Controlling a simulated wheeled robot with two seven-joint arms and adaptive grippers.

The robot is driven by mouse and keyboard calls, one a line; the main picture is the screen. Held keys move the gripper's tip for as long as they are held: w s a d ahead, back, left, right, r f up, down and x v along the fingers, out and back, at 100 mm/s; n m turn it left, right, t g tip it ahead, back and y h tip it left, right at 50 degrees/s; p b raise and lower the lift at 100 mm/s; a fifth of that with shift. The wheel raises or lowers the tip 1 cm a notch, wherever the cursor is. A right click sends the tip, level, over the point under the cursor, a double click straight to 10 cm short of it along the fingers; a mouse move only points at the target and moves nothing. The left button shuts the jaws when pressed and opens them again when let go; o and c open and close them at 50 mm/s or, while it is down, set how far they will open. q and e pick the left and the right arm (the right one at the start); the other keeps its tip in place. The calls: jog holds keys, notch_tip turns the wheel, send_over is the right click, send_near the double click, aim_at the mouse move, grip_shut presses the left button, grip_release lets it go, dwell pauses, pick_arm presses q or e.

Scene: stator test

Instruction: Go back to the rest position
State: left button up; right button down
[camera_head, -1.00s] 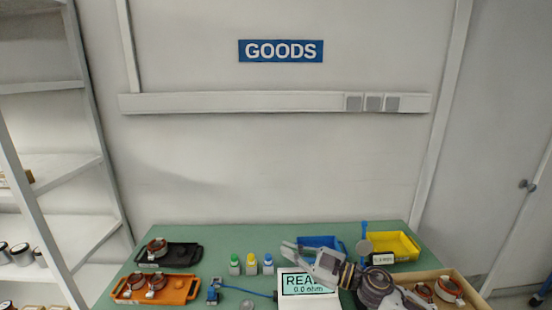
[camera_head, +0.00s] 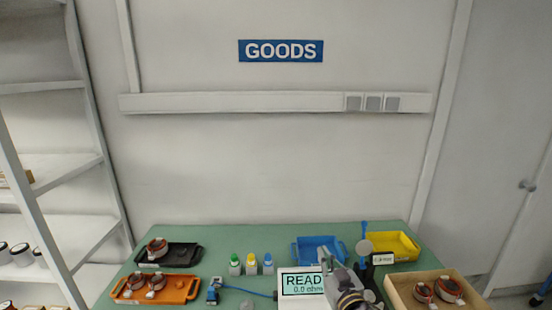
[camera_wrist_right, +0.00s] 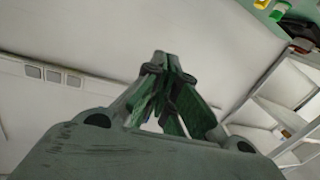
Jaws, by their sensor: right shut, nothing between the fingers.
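My right gripper (camera_head: 328,258) is in front of the right edge of the tester display (camera_head: 300,283), which reads "READY" and "0.0 ohm" with its right part covered. In the right wrist view the gripper's fingers (camera_wrist_right: 160,62) meet at their tips, with nothing between them. The wall lies behind them there. My right arm comes up from the bottom edge in the head view. My left gripper is not in view.
The green table holds an orange tray (camera_head: 182,290) and a black tray (camera_head: 184,256) with stators, several small bottles (camera_head: 251,265), a blue bin (camera_head: 303,249), a yellow bin (camera_head: 408,245) and a cardboard box (camera_head: 398,284) with stators. Shelves stand at the left.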

jog(key=s+d+f+m+g+h, duration=0.35)
jog(key=s+d+f+g, duration=0.3)
jog(key=s+f, duration=0.45)
jog(key=s+d+f+n+g, duration=0.1)
jog(key=s+f+g, duration=0.3)
jog(key=s, duration=0.4)
jog(key=s+d+f+n+g, duration=0.1)
jog(key=s+f+g, duration=0.2)
jog(key=s+f, duration=0.3)
jog(key=s+f+g, duration=0.1)
jog(key=s+f, duration=0.1)
jog(key=f, duration=1.4)
jog(key=s+f, duration=0.2)
jog(key=f, duration=1.4)
jog(key=s+d+f, duration=0.2)
jog(key=s+f, duration=0.7)
jog(key=s, duration=0.2)
jog(key=s+d+f+g, duration=0.1)
jog(key=s+d+f, duration=0.1)
jog(key=s+f, duration=0.8)
jog(key=shift+s, duration=0.5)
